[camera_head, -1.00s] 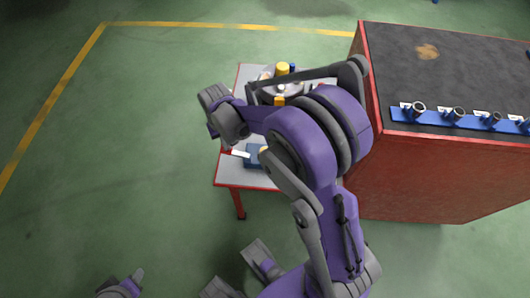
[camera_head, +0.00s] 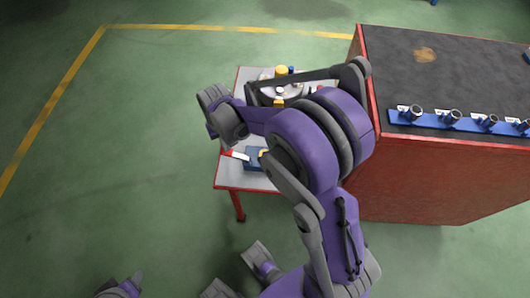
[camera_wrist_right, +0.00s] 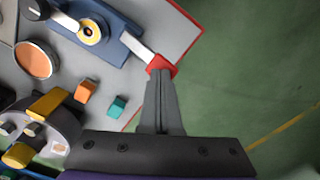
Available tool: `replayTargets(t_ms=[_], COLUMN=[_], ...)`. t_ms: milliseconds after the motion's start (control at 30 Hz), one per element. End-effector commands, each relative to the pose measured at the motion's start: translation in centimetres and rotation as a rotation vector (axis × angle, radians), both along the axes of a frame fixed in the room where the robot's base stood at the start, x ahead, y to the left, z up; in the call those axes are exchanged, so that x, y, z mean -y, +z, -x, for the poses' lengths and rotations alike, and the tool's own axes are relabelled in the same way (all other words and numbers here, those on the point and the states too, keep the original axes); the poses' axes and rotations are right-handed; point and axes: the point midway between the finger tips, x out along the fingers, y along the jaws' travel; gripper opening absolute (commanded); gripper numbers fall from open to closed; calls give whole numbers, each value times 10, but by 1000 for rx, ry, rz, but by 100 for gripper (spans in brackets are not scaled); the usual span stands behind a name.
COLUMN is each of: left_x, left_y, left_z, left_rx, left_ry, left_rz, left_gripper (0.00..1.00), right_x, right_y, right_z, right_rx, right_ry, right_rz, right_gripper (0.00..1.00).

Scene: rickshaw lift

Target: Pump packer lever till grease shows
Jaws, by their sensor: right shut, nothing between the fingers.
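The packer is a blue block (camera_wrist_right: 95,30) with a yellow-rimmed round port (camera_wrist_right: 91,31), on the table at the upper left of the right wrist view. Its pale lever (camera_wrist_right: 138,47) sticks out to the right and ends in a red grip (camera_wrist_right: 161,66). My right gripper (camera_wrist_right: 162,75) is shut and empty, its fingertips right at the red grip; I cannot tell whether they touch. In the head view the packer (camera_head: 252,162) and lever (camera_head: 240,156) show partly below my right arm. I cannot make out grease.
An orange cube (camera_wrist_right: 85,91), a green cube (camera_wrist_right: 118,106) and an orange-brown disc (camera_wrist_right: 36,60) lie on the small table (camera_head: 240,179). A grey round stand with yellow parts is behind them. A red cabinet (camera_head: 440,185) stands close on the right. Green floor is free on the left.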

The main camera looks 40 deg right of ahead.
Motion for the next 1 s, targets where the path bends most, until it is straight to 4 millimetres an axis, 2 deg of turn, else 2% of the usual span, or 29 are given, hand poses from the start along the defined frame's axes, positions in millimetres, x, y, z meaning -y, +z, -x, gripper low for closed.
replayTargets(t_ms=[100,500,1000], left_x=[0,0,0], left_y=[12,38,37], left_z=[-1,-4,-4], left_rx=[4,12,12], left_ry=[0,0,0], left_rz=[0,0,0], left_gripper=[50,50,50], right_x=[0,0,0], right_y=[16,53,52], right_z=[0,0,0], right_rx=[1,0,0], right_ry=[0,0,0], right_rz=[-1,0,0], right_gripper=[0,0,0])
